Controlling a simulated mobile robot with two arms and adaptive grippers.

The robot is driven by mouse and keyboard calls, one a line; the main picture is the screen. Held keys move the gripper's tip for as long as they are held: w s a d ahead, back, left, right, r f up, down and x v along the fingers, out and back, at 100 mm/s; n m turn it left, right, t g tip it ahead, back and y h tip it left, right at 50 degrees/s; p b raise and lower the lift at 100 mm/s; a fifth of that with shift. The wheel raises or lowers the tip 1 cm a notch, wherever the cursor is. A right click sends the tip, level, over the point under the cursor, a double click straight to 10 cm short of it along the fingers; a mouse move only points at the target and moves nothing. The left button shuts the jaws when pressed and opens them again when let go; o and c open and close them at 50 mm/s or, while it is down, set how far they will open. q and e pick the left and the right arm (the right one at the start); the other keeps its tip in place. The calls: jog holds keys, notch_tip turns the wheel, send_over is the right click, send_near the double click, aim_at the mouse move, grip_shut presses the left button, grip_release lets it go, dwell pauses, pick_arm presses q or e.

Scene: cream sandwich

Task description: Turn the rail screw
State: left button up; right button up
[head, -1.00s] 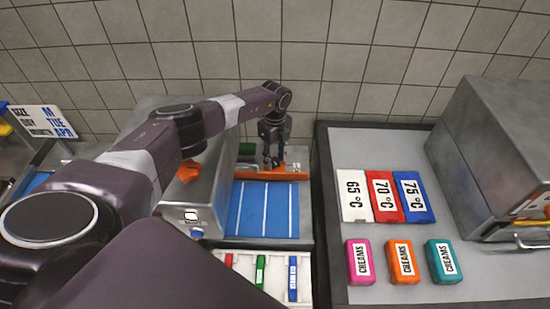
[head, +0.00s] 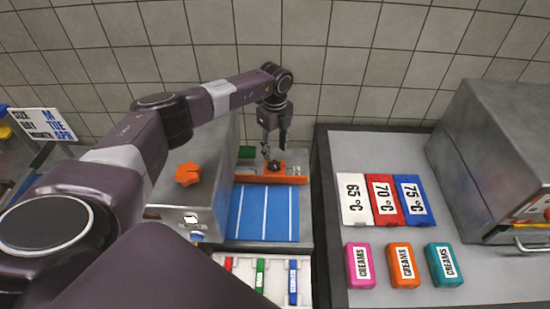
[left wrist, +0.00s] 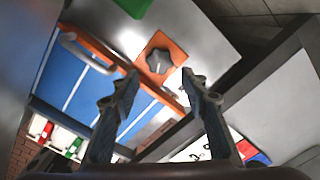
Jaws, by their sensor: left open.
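The rail screw (head: 274,166) is a dark lobed knob on an orange plate, on the orange rail (head: 252,179) at the back of the blue board. In the left wrist view the grey knob (left wrist: 158,61) shows whole, with nothing around it. My left gripper (head: 273,148) points down above the rail, just over the screw and apart from it. Its two fingers (left wrist: 160,76) are spread and empty, with the knob showing between and beyond the tips. My right gripper is in neither view.
A steel machine with an orange knob (head: 188,174) stands left of the blue board (head: 264,212). A tray of coloured markers (head: 259,273) lies in front. On the right counter are temperature cards (head: 386,199), cream boxes (head: 403,265) and a steel box (head: 495,150).

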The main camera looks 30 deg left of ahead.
pick_arm(q)
notch_tip(320, 180, up, 6)
jog(key=shift+f, duration=0.15)
dwell(0.6)
